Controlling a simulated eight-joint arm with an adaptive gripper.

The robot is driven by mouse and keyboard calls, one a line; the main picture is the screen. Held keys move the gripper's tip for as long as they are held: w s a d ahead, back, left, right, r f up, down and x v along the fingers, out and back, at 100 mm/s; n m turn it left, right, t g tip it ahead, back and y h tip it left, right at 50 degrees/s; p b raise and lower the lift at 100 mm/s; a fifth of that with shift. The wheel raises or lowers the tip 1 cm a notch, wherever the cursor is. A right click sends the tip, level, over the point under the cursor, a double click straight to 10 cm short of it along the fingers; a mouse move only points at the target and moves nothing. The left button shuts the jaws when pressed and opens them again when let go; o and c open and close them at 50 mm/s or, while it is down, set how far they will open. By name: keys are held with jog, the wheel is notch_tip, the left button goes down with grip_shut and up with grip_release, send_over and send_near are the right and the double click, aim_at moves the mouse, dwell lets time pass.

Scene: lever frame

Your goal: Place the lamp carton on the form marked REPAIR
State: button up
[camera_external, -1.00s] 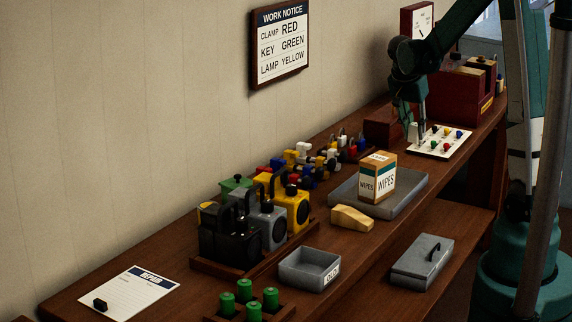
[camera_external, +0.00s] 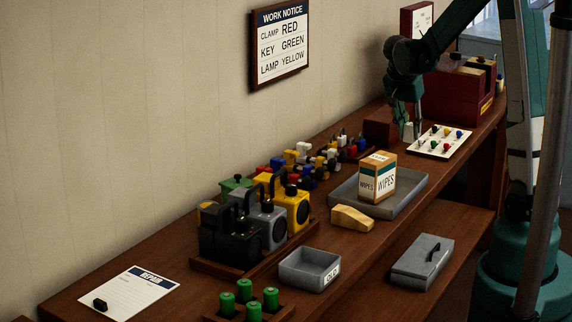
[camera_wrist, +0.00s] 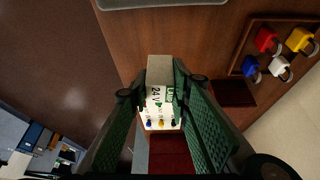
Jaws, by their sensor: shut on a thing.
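In the camera_external view the carton (camera_external: 408,131) shows as a small pale block at the far end of the bench, left of the white key card, largely hidden by the fingers. The form (camera_external: 137,297) lies flat at the near left end of the bench, far from my gripper. Its dark header seems to read REPAIR. A small black object (camera_external: 100,305) rests on its left corner.
Between gripper and form stand a grey tray (camera_external: 408,203) with a WIPES box (camera_external: 376,180), a tan wedge (camera_external: 351,218), several lamps (camera_external: 268,225), padlocks (camera_external: 305,165), a grey bin (camera_external: 309,270) and green cylinders (camera_external: 250,300). A WORK NOTICE (camera_external: 281,42) hangs on the wall.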

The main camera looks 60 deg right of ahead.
jog(key=w+a+n+t+p, duration=0.1)
jog(key=w+a+n, duration=0.2)
jog(key=w+a, duration=0.7)
jog(key=w+a+n+t+p, duration=0.1)
jog(key=w+a+n, duration=0.1)
jog(key=w+a, duration=0.7)
jog(key=w+a+r+n+t+y+p, duration=0.15)
jog(key=w+a, duration=0.45)
jog(key=a, duration=0.8)
jog(key=w+a+n, duration=0.3)
jog(key=w+a, duration=0.4)
jog(key=a, duration=0.4)
jog(key=w+a+n+y+p, duration=0.15)
jog(key=a+n, duration=0.35)
jog(key=a, duration=2.5)
jog(key=s+a+n+p, duration=0.1)
jog(key=s+a+n, duration=0.1)
jog(key=a, duration=1.1)
jog(key=s+a+n+t+y+p, duration=0.1)
jog(key=s+a, duration=0.3)
jog(key=a, duration=1)
jog(key=shift+s+a+f+n, duration=0.2)
jog(key=shift+s+f+n, duration=0.1)
jog(key=shift+f+n, duration=0.25)
jog(key=shift+f, duration=3.05)
jog(key=shift+f, duration=0.1)
